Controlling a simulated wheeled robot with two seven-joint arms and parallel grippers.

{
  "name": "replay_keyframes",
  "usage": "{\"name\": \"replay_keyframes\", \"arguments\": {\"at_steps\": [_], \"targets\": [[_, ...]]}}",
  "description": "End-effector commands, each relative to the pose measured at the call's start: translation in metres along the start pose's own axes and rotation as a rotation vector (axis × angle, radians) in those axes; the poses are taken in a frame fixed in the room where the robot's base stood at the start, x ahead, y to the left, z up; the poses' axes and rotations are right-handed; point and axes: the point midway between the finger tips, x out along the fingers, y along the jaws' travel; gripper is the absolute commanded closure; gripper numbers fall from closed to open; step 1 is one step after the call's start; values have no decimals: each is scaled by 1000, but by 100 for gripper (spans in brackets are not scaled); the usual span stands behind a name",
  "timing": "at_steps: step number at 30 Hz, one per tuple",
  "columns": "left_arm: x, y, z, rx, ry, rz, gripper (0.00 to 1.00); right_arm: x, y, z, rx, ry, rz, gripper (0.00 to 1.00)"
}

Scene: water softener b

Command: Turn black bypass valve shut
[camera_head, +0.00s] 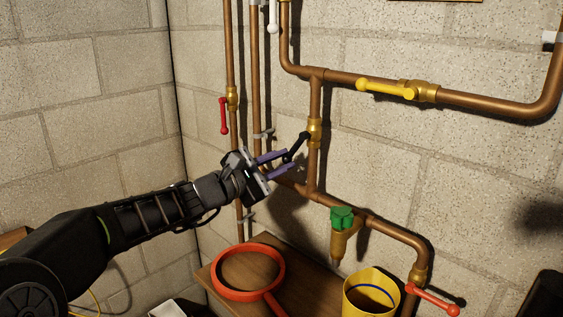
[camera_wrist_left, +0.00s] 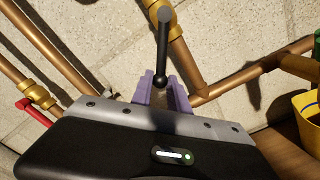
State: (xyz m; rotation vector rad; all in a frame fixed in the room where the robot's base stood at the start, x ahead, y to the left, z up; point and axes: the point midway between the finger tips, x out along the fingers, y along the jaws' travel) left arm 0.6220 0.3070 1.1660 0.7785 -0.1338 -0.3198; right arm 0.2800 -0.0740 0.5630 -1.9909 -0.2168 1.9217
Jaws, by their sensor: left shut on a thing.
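The black bypass valve handle (camera_head: 299,143) is joined to a brass valve body (camera_head: 315,132) on the vertical copper pipe in the middle of the head view. The handle slants down and left from the valve. In the left wrist view the black handle (camera_wrist_left: 163,48) runs from a round end at the top down to a ball end between the purple fingers. My left gripper (camera_head: 280,160) is shut on the lower part of the handle, with one purple finger on each side. My right gripper is not in view.
A yellow-handled valve (camera_head: 386,89) sits on the upper pipe. Red-handled valves stand at left (camera_head: 224,116) and lower right (camera_head: 433,300). A green-topped fitting (camera_head: 342,218) hangs from the lower pipe. Below, a wooden surface (camera_head: 317,293) holds a red strap wrench (camera_head: 277,265) and a yellow bucket (camera_head: 371,295).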

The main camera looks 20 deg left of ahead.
Motion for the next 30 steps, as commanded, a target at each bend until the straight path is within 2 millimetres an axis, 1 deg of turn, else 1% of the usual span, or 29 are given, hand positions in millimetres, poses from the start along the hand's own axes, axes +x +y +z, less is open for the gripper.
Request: {"name": "replay_keyframes", "arguments": {"at_steps": [3,9,13,23,30], "targets": [[0,10,2,1,-1,4,100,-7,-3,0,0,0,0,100],[0,22,1,-1,0,3,100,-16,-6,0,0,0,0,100],[0,25,0,-1,1,3,100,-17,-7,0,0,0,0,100],[-1,25,-1,-1,3,3,100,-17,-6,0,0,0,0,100],[-1,38,3,-1,4,4,100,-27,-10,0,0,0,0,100]]}}
